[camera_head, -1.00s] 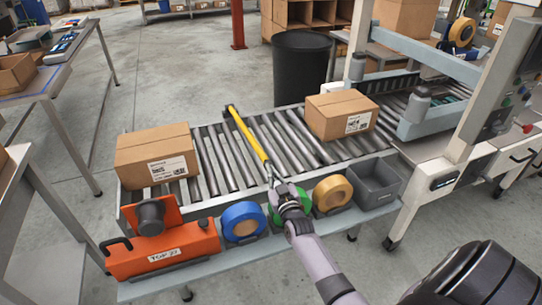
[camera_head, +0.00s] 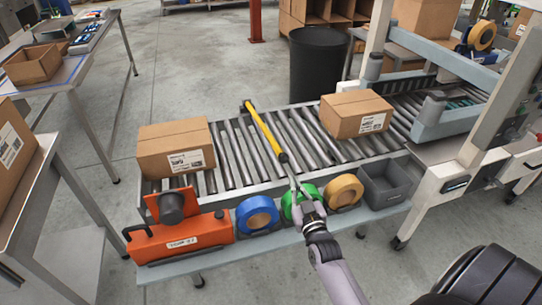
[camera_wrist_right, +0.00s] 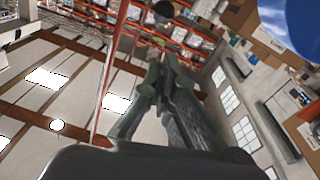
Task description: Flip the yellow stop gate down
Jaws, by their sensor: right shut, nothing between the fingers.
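The yellow stop gate (camera_head: 264,131) is a long yellow bar with dark ends. In the head view it reaches across the roller conveyor (camera_head: 233,155), between two cardboard boxes. From this angle I cannot tell whether it is raised or lies flat. My right gripper (camera_head: 293,182) is shut and empty at the conveyor's near edge, just below the bar's near end. A small gap shows between them in the picture; contact is unclear. Its fingers (camera_wrist_right: 160,70) also show in the right wrist view, where I cannot make out the gate. My left gripper is not in view.
Boxes stand on the conveyor left (camera_head: 172,157) and right (camera_head: 345,124) of the gate. The near ledge holds an orange case (camera_head: 170,246), blue tape (camera_head: 255,212), green tape (camera_head: 287,205), yellow-orange tape (camera_head: 343,188) and a grey bin (camera_head: 377,196). A black barrel (camera_head: 317,70) stands behind.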

